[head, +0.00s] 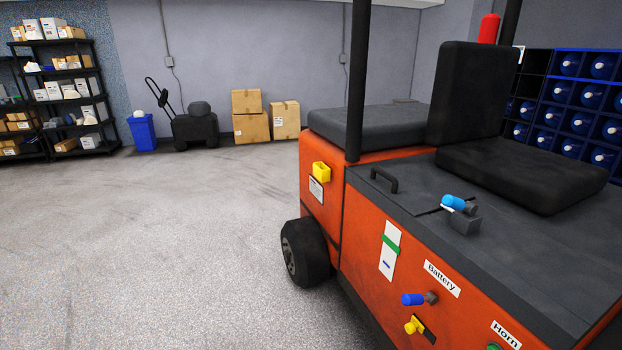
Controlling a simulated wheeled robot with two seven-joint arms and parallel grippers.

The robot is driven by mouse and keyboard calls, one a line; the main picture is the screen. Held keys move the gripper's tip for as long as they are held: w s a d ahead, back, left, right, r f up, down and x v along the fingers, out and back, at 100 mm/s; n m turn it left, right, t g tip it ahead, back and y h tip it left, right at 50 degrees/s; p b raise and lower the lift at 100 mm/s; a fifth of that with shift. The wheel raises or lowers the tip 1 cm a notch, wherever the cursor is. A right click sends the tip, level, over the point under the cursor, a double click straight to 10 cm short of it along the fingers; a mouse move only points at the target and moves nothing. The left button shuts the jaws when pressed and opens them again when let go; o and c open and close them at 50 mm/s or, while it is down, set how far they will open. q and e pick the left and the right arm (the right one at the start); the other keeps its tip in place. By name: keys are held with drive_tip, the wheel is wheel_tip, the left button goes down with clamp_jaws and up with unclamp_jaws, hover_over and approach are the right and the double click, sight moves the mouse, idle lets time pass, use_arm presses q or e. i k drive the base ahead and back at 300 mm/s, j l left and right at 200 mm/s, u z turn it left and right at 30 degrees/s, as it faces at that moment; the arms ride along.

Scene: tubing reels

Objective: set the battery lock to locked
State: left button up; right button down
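The "Battery" label (442,279) is a white tilted plate on the orange side of a vehicle (370,210). Just below it a blue-handled lever (413,299) sticks out to the left from a dark round pivot (431,297). It looks like the battery lock, but no locked or unlocked marking can be read. A yellow knob (414,325) on a black plate sits below it. Neither of my grippers is in view.
Another blue handle (455,203) sits by a grey block on the vehicle's dark top, near a black grab handle (384,180). A "Horn" label (506,335) is at the lower right. A black post (357,80) rises at the vehicle's corner. The floor (150,250) on the left is clear.

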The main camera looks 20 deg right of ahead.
sight(411, 328)
drive_tip(key=z, duration=0.4)
drive_tip(key=l+z, duration=0.15)
drive_tip(key=z, duration=1.1)
drive_tip(key=i+l+z, duration=0.1)
drive_tip(key=z, duration=0.3)
